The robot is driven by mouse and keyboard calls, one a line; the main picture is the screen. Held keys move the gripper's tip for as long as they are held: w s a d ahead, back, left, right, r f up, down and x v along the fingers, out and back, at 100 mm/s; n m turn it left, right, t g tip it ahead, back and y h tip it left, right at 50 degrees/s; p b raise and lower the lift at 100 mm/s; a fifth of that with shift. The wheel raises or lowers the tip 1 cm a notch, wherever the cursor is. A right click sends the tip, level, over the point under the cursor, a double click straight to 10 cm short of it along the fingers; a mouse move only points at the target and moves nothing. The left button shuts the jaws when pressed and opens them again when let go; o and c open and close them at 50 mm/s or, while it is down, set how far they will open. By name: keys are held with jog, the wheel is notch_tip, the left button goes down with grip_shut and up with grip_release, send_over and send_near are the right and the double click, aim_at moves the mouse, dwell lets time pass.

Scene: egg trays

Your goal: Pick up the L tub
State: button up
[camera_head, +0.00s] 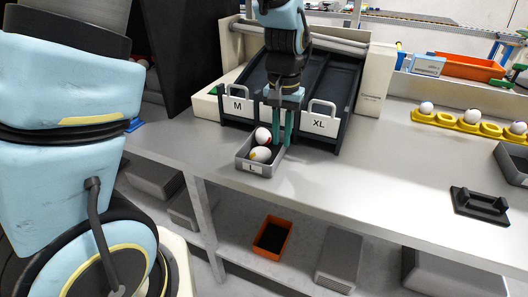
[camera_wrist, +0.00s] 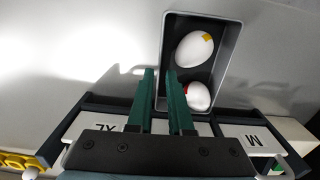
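The small grey L tub (camera_head: 253,168) stands on the grey table near its front edge, with its "L" label facing front. It holds two white eggs, one with a red mark (camera_head: 263,135) and one with a yellow mark (camera_head: 260,154). My gripper (camera_head: 282,143) points down at the tub's right wall in the head view. In the wrist view the two green fingers (camera_wrist: 160,72) are apart, one each side of the tub's (camera_wrist: 236,40) left wall line. The gap between them shows, so they are open. I cannot tell whether a finger touches the wall.
Behind the tub stands a dark sloped rack with M (camera_head: 238,106) and XL (camera_head: 319,124) handled bins. A yellow egg holder (camera_head: 448,121) with eggs and a black holder (camera_head: 480,204) are at right. Table right of the tub is clear. An orange bin (camera_head: 272,236) is on the lower shelf.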

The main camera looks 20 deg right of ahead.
notch_tip(320, 180, down, 4)
jog(key=shift+d+f+p, duration=0.1)
jog(key=shift+p, duration=0.3)
grip_shut()
dwell(1.2)
